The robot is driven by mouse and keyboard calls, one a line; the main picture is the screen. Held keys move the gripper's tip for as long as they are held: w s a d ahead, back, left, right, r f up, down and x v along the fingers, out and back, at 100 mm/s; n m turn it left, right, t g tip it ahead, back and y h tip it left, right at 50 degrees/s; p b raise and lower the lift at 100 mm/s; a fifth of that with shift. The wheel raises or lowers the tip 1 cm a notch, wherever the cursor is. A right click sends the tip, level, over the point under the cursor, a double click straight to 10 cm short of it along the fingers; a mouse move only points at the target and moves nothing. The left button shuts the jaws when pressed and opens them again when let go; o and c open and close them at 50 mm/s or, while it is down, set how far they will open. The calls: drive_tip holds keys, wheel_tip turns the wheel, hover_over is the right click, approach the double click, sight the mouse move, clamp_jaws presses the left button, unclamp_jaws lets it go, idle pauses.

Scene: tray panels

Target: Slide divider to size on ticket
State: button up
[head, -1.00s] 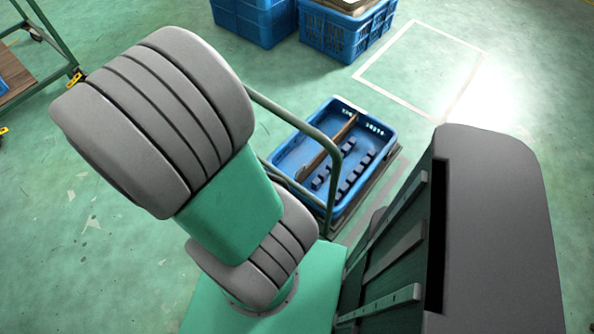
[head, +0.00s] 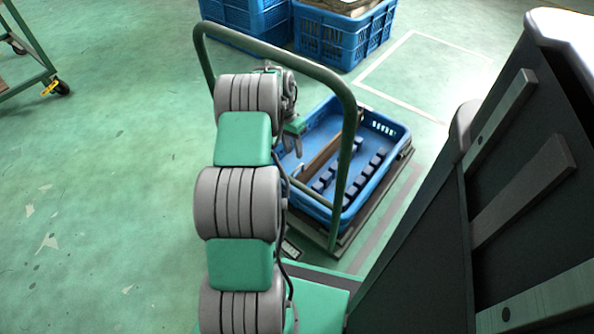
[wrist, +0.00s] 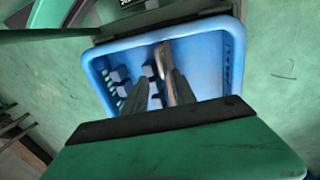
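The blue tray (head: 398,130) lies on a low cart, with two rows of dark blue blocks (head: 362,178) on its floor. The brown divider (head: 318,160) stands lengthwise in the tray, left of the blocks. My gripper (head: 296,148) is over the tray's left side, close to the divider. In the wrist view my gripper (wrist: 160,76) shows two dark fingers spread apart, with the divider (wrist: 161,54) seen beyond and near the right finger. I cannot tell whether they touch. A small black-and-white card (head: 291,249) lies near the cart's front edge; its print is too small to read.
The cart's green handle (head: 352,110) arches between my arm and the tray. Blue crates (head: 345,35) stand behind on the floor. A green-framed trolley (head: 38,60) is at the far left. Open floor lies left of my arm.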

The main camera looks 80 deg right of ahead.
sight(297, 168)
drive_tip(key=f, duration=0.2)
drive_tip(key=f+b, duration=0.1)
drive_tip(key=f, duration=0.1)
drive_tip(key=s+f+b, duration=0.1)
drive_tip(key=f, duration=0.1)
drive_tip(key=shift+s+a+f, duration=0.1)
drive_tip(key=shift+a+f, duration=0.2)
drive_tip(key=shift+c, duration=0.5)
clamp_jaws()
idle(0.5)
